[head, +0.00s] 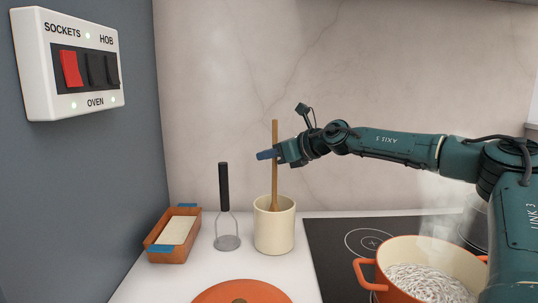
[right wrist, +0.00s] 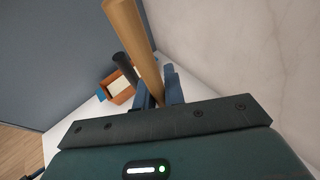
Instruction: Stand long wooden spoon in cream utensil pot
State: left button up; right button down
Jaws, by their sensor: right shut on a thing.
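The long wooden spoon (head: 275,180) stands nearly upright in the head view, its lower end inside the mouth of the cream utensil pot (head: 274,230). The pot's wall hides the spoon's lower end, so I cannot tell whether it touches the bottom. My right gripper (head: 270,154) is shut on the spoon's handle, well above the pot rim. In the right wrist view the handle (right wrist: 135,45) rises between the fingers of the right gripper (right wrist: 158,92). My left gripper is not in view.
A masher (head: 224,195) with a black handle stands left of the pot. An orange dish (head: 160,254) is farther left. An orange lid (head: 215,292) lies in front. An orange pan (head: 375,278) steams on the hob at right. The marble wall (head: 220,90) is behind.

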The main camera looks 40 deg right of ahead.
jog(key=c, duration=1.4)
grip_release()
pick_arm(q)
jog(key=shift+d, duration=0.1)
pick_arm(e)
jog(key=shift+s+r, duration=0.1)
pick_arm(q)
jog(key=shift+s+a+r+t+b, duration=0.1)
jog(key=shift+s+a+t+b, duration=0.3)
jog(key=shift+b, duration=1.25)
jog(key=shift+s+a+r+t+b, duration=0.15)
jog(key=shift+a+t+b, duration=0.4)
jog(key=shift+b, duration=1.05)
pick_arm(e)
jog(key=v, duration=1.3)
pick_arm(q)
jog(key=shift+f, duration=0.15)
